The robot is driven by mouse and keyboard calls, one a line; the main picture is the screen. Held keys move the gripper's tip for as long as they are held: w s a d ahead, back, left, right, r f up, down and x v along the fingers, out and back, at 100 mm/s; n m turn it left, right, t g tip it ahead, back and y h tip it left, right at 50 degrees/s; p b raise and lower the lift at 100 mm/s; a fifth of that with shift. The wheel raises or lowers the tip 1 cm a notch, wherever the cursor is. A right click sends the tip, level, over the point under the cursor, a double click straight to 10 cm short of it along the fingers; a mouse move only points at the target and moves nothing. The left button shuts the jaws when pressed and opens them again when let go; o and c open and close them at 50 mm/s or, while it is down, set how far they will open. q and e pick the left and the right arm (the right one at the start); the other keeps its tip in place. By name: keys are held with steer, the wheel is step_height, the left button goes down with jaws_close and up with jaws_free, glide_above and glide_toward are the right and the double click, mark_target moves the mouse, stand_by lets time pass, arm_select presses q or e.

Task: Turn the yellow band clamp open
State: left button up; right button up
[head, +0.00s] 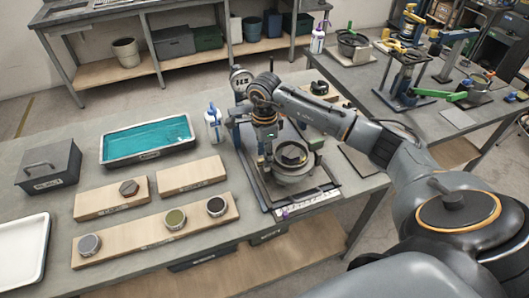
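My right arm reaches in from the right and bends down over a dark stand (300,196) on the near table. Its gripper (290,157) is low over a round grey part (294,174) on that stand. The fingers are small and dark against this part, so I cannot tell whether they are open or shut, or touching it. I cannot clearly pick out the yellow band clamp; my wrist hides part of the stand. A yellow-topped fixture (403,54) stands on the table at the right, well apart from my gripper. My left gripper is not in view.
Left of the stand are a white-and-blue bottle (213,126), a teal-filled tray (147,141), a dark handled box (48,167), a white tray (20,255) and wooden boards, one with round pieces (155,229). A shelf bench (168,64) stands behind, beyond open floor.

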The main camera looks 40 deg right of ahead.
steer(key=shift+f, duration=0.7)
jaws_close()
